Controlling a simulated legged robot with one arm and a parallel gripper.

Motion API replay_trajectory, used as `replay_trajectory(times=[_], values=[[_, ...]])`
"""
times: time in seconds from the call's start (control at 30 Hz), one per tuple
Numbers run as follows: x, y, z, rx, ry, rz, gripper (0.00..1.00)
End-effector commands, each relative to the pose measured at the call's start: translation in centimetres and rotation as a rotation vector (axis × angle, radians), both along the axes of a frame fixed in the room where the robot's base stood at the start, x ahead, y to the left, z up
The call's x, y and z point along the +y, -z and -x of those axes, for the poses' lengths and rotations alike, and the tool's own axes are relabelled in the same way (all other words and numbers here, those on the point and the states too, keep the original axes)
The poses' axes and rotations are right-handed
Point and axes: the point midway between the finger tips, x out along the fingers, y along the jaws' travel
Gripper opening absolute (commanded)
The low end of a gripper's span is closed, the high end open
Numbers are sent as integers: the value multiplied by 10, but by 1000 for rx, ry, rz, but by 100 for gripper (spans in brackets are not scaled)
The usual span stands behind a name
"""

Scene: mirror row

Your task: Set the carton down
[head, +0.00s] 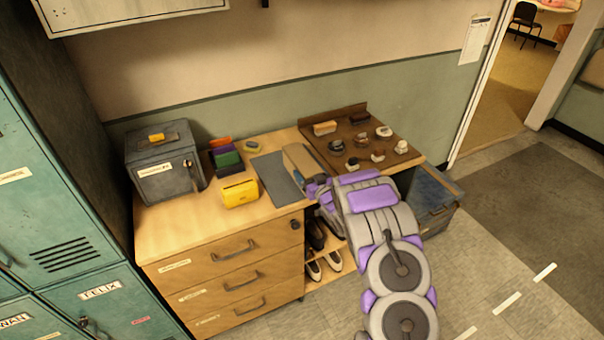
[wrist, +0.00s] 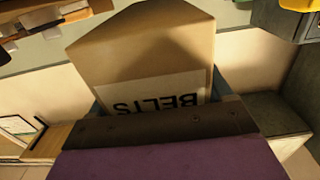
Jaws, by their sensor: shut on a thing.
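A tan carton (head: 300,158) is in my gripper (head: 319,187) over the desk, at the right part of the grey mat (head: 272,178). In the wrist view the carton (wrist: 150,45) fills the upper middle, and its white label reads BELTS upside down. My gripper (wrist: 158,96) is shut on the carton, with teal finger parts showing at both its sides. The carton's underside is hidden, so I cannot tell whether it touches the mat or desk. My arm hides part of the desk's right side.
On the wooden desk (head: 210,222) are a grey lockbox (head: 165,180), a yellow box (head: 240,194) and coloured holders (head: 226,160). A brown board (head: 348,132) with several small items lies right of the carton. A blue-grey bin (head: 437,190) stands right of the desk. Bare mat shows left of the carton.

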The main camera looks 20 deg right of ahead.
Motion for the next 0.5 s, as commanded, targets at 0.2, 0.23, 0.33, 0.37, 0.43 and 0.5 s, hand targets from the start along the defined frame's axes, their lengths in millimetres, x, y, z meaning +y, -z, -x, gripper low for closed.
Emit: replay_trajectory(times=[0.2,0.23,0.33,0.37,0.43,0.5], values=[[3,2,-37,-5,-1,3,39],[2,2,-40,-6,-1,3,39],[0,5,-50,-2,0,1,39],[-1,4,-53,-3,0,1,39],[-3,3,-57,-5,0,1,39],[-3,4,-59,-5,0,1,39]])
